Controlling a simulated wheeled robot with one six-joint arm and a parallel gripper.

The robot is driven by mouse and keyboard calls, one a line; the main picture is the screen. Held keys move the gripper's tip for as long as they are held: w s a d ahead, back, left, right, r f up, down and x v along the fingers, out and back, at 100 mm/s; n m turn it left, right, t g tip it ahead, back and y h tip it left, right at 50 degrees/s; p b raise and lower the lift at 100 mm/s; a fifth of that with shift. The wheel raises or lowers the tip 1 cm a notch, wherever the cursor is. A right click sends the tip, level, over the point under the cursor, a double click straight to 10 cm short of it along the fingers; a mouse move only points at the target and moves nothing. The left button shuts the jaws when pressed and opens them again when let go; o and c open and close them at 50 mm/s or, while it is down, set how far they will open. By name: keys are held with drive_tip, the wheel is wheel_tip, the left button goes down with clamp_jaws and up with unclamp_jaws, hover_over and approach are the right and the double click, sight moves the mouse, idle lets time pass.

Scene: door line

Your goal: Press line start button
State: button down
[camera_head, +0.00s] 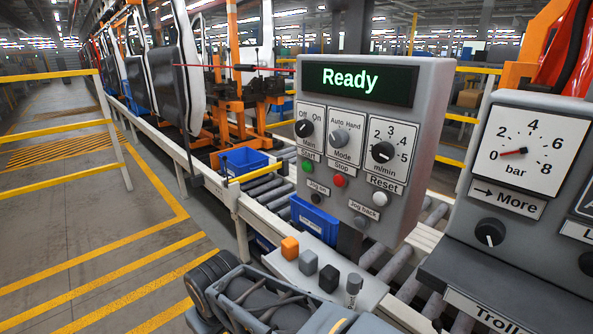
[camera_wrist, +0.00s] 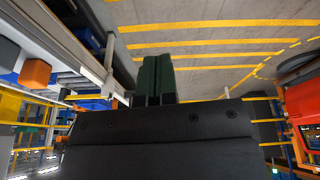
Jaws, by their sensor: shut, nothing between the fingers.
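A grey control panel (camera_head: 420,130) stands right of centre in the head view, with a lit green "Ready" display (camera_head: 350,80) on top. The round green start button (camera_head: 307,166) sits under the "Start" label, left of a red stop button (camera_head: 339,181). The start button is not visible in the wrist view.
A second panel with a pressure gauge (camera_head: 522,150) stands at right. Small orange (camera_head: 290,247), grey and dark blocks stand on a light tray below the panel. A roller conveyor with blue bins (camera_head: 245,160) runs behind. Yellow railings (camera_head: 60,125) and open floor lie left.

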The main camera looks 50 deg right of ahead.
sight(305, 167)
drive_tip(key=w+d+r+n+g+h+p, duration=0.1)
drive_tip(key=w+d+r+n+g+h, duration=0.15)
drive_tip(key=d+n+h, duration=0.35)
drive_tip(key=w+d+r+n+g+h, duration=0.1)
drive_tip(key=w+d+r+n+h, duration=0.2)
drive_tip(key=d, duration=0.5)
drive_tip(key=w+d+r+n+h, duration=0.3)
drive_tip(key=r+h, duration=0.1)
drive_tip(key=r, duration=0.2)
drive_tip(key=w+d+r+n+g+h, duration=0.1)
drive_tip(key=w+d+r+n+h, duration=0.2)
drive_tip(key=r+n+h, duration=0.1)
drive_tip(key=shift+d+r+n+h+p, duration=0.25)
drive_tip(key=shift+r+h+p, duration=0.2)
drive_tip(key=shift+r, duration=0.45)
drive_tip(key=d+p, duration=0.1)
drive_tip(key=d, duration=0.8)
drive_tip(key=s+d+p, duration=0.1)
drive_tip(key=d, duration=0.4)
drive_tip(key=shift+p, duration=0.35)
